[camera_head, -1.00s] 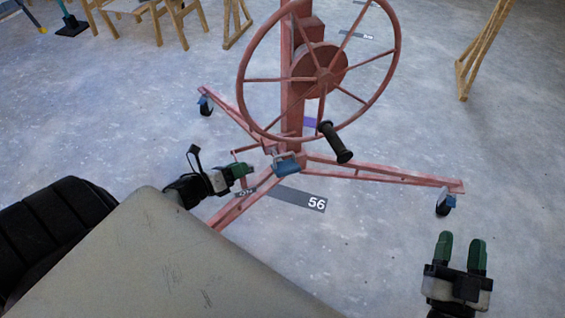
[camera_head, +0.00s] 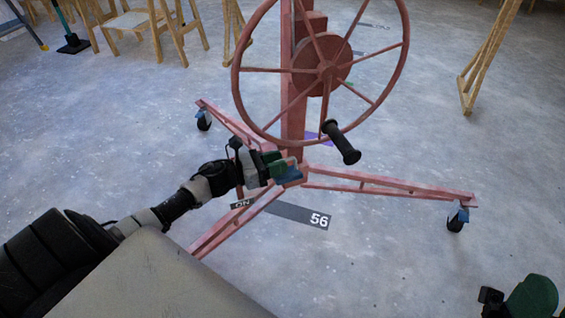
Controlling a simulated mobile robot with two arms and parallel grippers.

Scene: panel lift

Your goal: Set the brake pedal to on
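The red panel lift (camera_head: 293,98) stands ahead with its large handwheel (camera_head: 403,45) and black crank handle (camera_head: 341,142). The blue brake pedal (camera_head: 290,176) sits low at the foot of the mast, partly hidden by my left gripper. My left gripper (camera_head: 277,167) is at the pedal, its green fingers overlapping the pedal's left side; contact and finger gap cannot be made out. My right gripper (camera_head: 530,300) is at the bottom right corner, cut off by the frame, away from the lift.
The lift's red legs spread over the floor, with casters at the left (camera_head: 204,121) and right (camera_head: 457,217). A floor label marked 56 (camera_head: 300,214) lies under the lift. Wooden chairs (camera_head: 135,22) and a wooden stand (camera_head: 472,75) are farther back.

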